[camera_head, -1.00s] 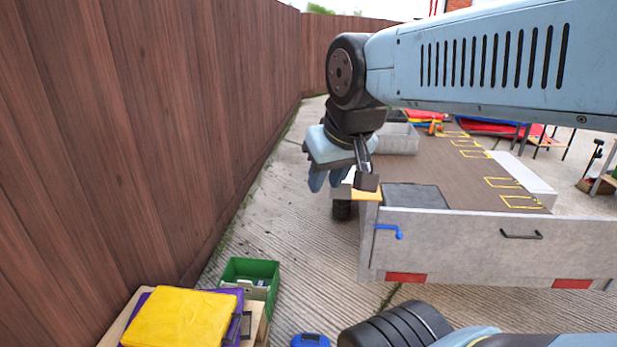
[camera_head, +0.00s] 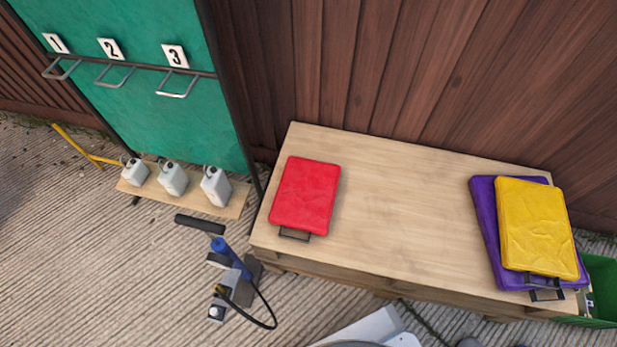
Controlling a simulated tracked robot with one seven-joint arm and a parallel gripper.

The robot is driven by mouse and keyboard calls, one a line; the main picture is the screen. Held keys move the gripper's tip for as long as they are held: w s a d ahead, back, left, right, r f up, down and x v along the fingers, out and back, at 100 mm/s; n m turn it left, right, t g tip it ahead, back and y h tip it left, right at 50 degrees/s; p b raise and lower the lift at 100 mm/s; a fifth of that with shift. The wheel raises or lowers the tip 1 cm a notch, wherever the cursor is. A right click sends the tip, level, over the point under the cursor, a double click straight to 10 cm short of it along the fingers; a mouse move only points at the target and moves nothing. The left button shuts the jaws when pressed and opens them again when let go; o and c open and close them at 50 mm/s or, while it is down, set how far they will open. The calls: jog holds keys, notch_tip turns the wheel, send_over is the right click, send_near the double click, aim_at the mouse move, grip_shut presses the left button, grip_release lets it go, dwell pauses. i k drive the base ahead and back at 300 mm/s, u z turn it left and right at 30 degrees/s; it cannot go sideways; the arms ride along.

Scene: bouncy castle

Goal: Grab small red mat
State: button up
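The small red mat (camera_head: 306,194) lies flat near the left end of a low wooden table (camera_head: 400,215). A dark handle (camera_head: 295,235) sticks out from its near edge. Nothing lies on top of it. My gripper is not in the current view, so whether it is open or shut does not show.
A yellow mat (camera_head: 537,228) lies on a purple mat (camera_head: 487,210) at the table's right end. A green crate (camera_head: 602,275) stands to the right. A pump-like device with a hose (camera_head: 232,260) stands left of the table. White canisters (camera_head: 173,180) stand by a green board (camera_head: 150,100).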

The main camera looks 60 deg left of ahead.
aim_at(306, 192)
jog(key=z, duration=0.5)
jog(key=i, duration=0.15)
jog(key=u, duration=3.05)
jog(key=k, duration=0.85)
jog(key=u, duration=0.2)
jog(key=i, duration=0.85)
jog(key=z, duration=0.15)
